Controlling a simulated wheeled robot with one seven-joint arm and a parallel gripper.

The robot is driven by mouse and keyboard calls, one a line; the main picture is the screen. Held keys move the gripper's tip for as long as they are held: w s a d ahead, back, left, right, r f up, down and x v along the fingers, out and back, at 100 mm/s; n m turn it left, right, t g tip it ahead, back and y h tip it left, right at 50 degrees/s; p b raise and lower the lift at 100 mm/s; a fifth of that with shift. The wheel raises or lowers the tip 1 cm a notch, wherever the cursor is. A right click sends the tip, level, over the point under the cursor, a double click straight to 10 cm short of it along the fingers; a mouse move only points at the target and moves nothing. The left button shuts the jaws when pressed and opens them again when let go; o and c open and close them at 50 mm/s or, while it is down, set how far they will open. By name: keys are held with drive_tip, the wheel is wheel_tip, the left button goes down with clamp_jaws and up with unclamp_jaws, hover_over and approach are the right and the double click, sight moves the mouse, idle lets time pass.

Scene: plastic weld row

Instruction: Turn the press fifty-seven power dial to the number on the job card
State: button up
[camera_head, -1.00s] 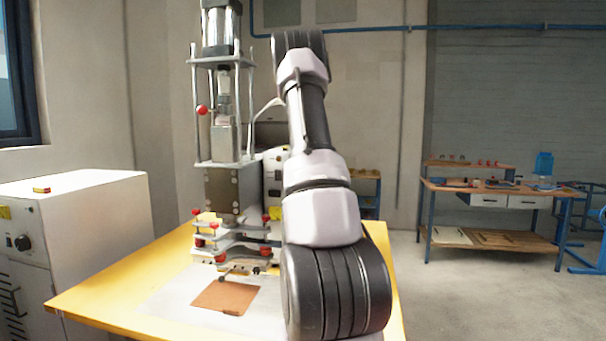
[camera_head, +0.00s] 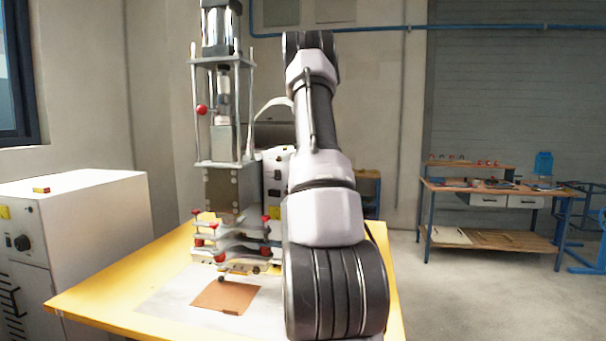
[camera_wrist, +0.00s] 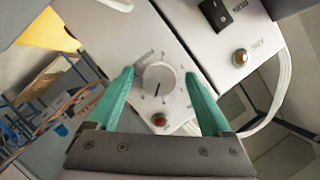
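A round grey-white dial (camera_wrist: 159,78) sits on a pale control panel (camera_wrist: 115,32) in the wrist view. Its dark pointer line points toward the bottom of the picture; the scale marks around it are too small to read. My gripper (camera_wrist: 160,74) is open, with one green finger on each side of the dial and a gap visible on both sides. In the head view my arm hides the gripper and the dial. The press (camera_head: 223,120) stands on the yellow table. I cannot make out a job card or the number fifty-seven.
A red button (camera_wrist: 159,120) is just below the dial. A black switch (camera_wrist: 216,14) and an amber lamp (camera_wrist: 240,57) are on a neighbouring panel, with a white cable (camera_wrist: 279,95) beside it. A white cabinet (camera_head: 90,225) stands left of the yellow table (camera_head: 85,294).

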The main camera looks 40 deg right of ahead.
drive_tip(key=shift+s, duration=0.1)
drive_tip(key=v, duration=1)
drive_tip(key=shift+s+a, duration=0.25)
drive_tip(key=shift+r, duration=0.1)
drive_tip(key=s+a+r+n+g+y, duration=0.15)
drive_tip(key=s+a+r, duration=0.25)
drive_tip(key=a, duration=0.7)
drive_tip(key=s+a+r+n+y, duration=0.3)
drive_tip(key=s+a+r, duration=0.15)
drive_tip(key=a, duration=0.65)
drive_tip(key=s+a+n+g+y, duration=0.3)
drive_tip(key=s+a+n+y, duration=0.3)
drive_tip(key=s+a, duration=1.2)
drive_tip(key=s+n, duration=0.1)
drive_tip(key=s, duration=0.2)
drive_tip(key=shift+a+g, duration=0.3)
drive_tip(key=shift+g, duration=0.05)
drive_tip(key=shift+r, duration=0.1)
